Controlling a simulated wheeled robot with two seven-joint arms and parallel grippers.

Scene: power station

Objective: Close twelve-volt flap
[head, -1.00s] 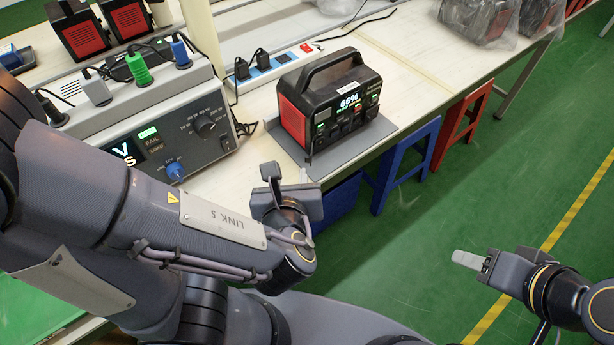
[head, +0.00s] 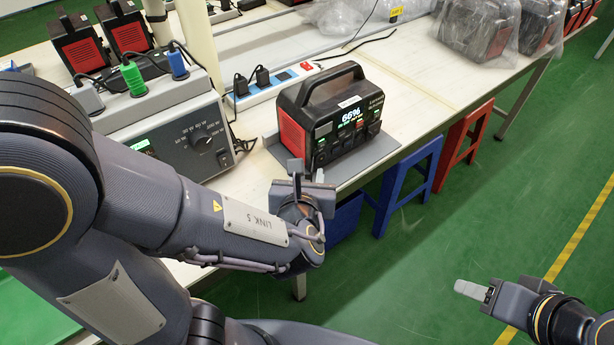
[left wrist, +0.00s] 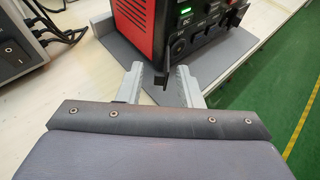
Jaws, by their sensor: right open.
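The black and red power station (head: 330,115) stands on a grey mat on the bench, its lit display reading 66%. It also fills the top of the left wrist view (left wrist: 185,25). A small black flap (left wrist: 161,80) sticks out at the lower front corner of its near side. My left gripper (head: 306,172) is at that corner. In the left wrist view its two fingers (left wrist: 159,75) are apart, with the flap in the gap between them; I cannot tell whether either touches it. My right gripper (head: 472,290) is open and empty over the floor at the right.
A grey test unit (head: 185,140) with plugged cables stands left of the power station. A white power strip (head: 275,82) lies behind it. Blue (head: 408,180) and red (head: 464,150) stools stand under the bench edge.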

